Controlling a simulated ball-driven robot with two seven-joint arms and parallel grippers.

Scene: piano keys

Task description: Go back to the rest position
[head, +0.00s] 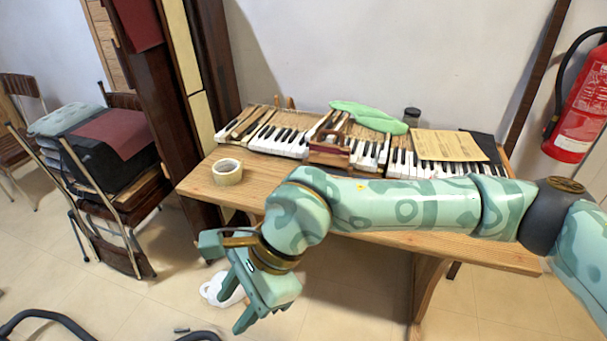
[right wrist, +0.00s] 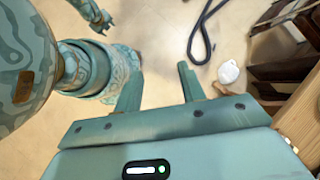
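My right arm comes in from the right across the front of the table in the head view. Its gripper (head: 262,314) hangs in front of the table's left part, below the tabletop and over the tiled floor. In the right wrist view its two fingers stand apart, with only floor between the tips (right wrist: 158,78); it is open and empty. My left arm is not in the head view. A teal claw-like part at the top of the right wrist view looks like my left gripper (right wrist: 97,16); its opening is unclear.
Stacked chairs (head: 130,208) stand left, a fire extinguisher (head: 580,120) right. A white object (head: 218,290) lies on the floor; it also shows in the wrist view (right wrist: 228,72).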

